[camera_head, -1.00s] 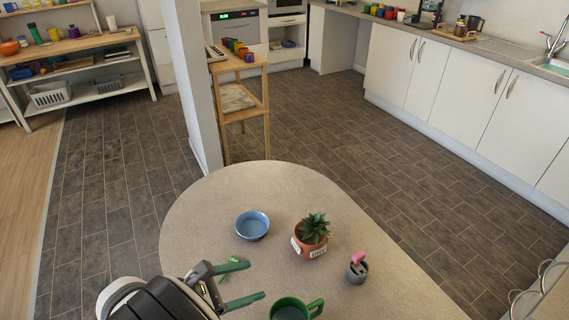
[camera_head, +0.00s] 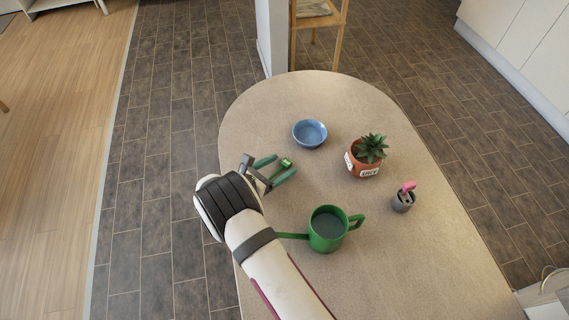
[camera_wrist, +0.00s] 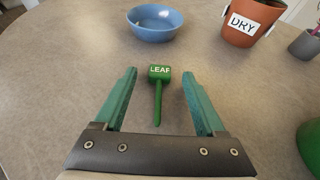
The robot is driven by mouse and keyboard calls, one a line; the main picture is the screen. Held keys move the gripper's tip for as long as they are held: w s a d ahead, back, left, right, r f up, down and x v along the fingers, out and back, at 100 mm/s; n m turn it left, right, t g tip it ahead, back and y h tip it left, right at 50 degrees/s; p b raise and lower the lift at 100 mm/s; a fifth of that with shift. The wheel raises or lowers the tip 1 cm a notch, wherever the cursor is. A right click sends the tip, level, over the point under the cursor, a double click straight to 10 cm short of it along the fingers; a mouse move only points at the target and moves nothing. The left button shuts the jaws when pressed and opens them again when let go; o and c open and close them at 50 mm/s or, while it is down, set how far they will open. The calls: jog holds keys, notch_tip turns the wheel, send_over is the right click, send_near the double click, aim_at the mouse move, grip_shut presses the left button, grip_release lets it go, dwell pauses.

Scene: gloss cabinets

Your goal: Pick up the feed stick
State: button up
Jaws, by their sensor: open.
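The feed stick is a small green stick with a block-shaped head marked "LEAF" (camera_wrist: 159,76). It lies on the table, its thin shaft pointing toward my gripper. In the head view the feed stick (camera_head: 286,163) shows just past the fingertips, partly hidden by them. My gripper (camera_wrist: 159,86) has green fingers and is open and empty. In the wrist view the stick lies between the two fingers, its head near the tips; I cannot tell the height gap. The gripper also shows in the head view (camera_head: 285,168).
A blue bowl (camera_head: 310,133) stands beyond the stick. A potted plant (camera_head: 366,156) labelled "DRY" and a small grey pot (camera_head: 403,200) with a pink item stand to the right. A green watering can (camera_head: 327,229) stands close to my arm. The table (camera_head: 420,265) is otherwise mostly clear.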

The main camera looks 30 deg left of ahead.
jog(key=shift+w, duration=0.2)
jog(key=shift+c, duration=0.3)
grip_shut()
jog(key=shift+r, duration=0.45)
notch_tip(320, 180, up, 3)
jog(key=w+d+r, duration=0.2)
jog(key=d+r, duration=0.5)
jog(key=d, duration=0.4)
jog(key=shift+w+d, duration=0.2)
jog(key=shift+w, duration=0.15)
